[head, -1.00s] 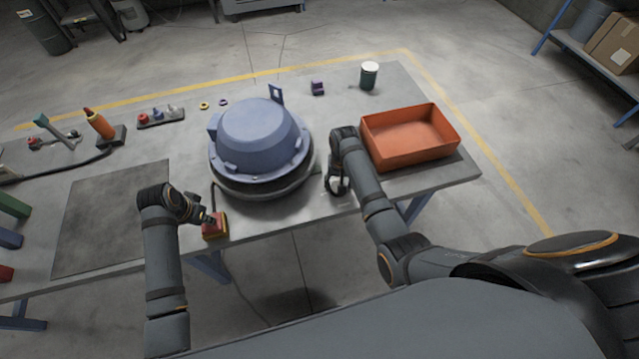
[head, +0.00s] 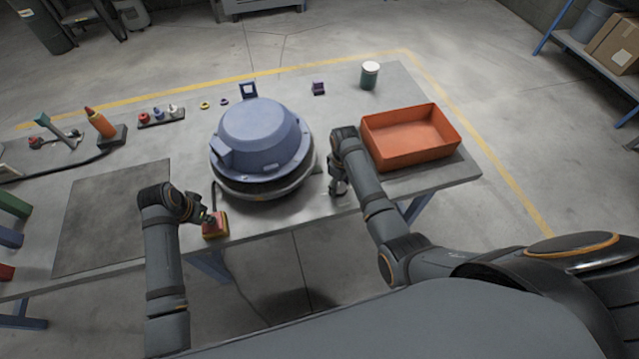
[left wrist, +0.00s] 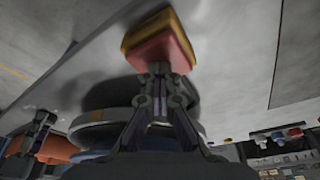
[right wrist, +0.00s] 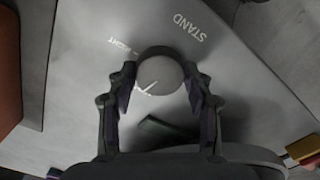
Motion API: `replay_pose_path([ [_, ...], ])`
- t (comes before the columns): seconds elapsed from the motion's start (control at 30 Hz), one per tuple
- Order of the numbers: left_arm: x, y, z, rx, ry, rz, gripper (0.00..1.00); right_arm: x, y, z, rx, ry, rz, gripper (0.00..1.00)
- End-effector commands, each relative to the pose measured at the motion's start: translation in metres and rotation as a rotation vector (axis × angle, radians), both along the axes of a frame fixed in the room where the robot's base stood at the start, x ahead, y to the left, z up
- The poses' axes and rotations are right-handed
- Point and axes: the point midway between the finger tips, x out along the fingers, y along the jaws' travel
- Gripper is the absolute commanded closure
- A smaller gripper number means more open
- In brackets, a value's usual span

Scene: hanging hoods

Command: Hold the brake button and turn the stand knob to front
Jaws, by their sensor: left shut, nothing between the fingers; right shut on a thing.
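The brake button is a red pad (head: 214,222) on a yellow base at the table's front edge; it also shows in the left wrist view (left wrist: 160,52). My left gripper (head: 206,216) is shut and empty, its tips against the red pad. The stand knob (right wrist: 160,72) is a round grey disc in the right wrist view, beside the printed words STAND and RIGHT. White marks show at its lower left; no word FRONT is readable. My right gripper (right wrist: 162,88) is shut on the knob, one finger each side. The blue hood (head: 258,135) sits on its round stand (head: 262,192).
An orange bin (head: 410,155) stands right of my right gripper. A green jar (head: 369,78) and a purple block (head: 318,88) are behind. A dark mat (head: 105,220) lies left. A cable runs from the brake button towards the stand.

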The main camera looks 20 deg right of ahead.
Motion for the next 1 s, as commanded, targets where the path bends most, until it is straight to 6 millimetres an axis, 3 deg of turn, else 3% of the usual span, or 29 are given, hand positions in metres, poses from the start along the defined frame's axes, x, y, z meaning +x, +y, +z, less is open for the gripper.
replay_pose_path([
  [0.4, -0.0029, 0.0006, -0.0038, 0.002, 0.01, 0.0, 1.0, -0.0016, -0.0006, -0.0023, -0.001, 0.004, 0.191, 0.8],
  [0.97, -0.003, 0.0006, -0.0039, 0.001, 0.011, 0.0, 1.0, -0.0017, 0.0, -0.0024, 0.0, 0.005, 0.222, 0.8],
  [1.0, -0.003, 0.0006, -0.0039, 0.001, 0.011, 0.0, 1.0, -0.0017, 0.0, -0.0024, 0.0, 0.005, 0.222, 0.48],
])
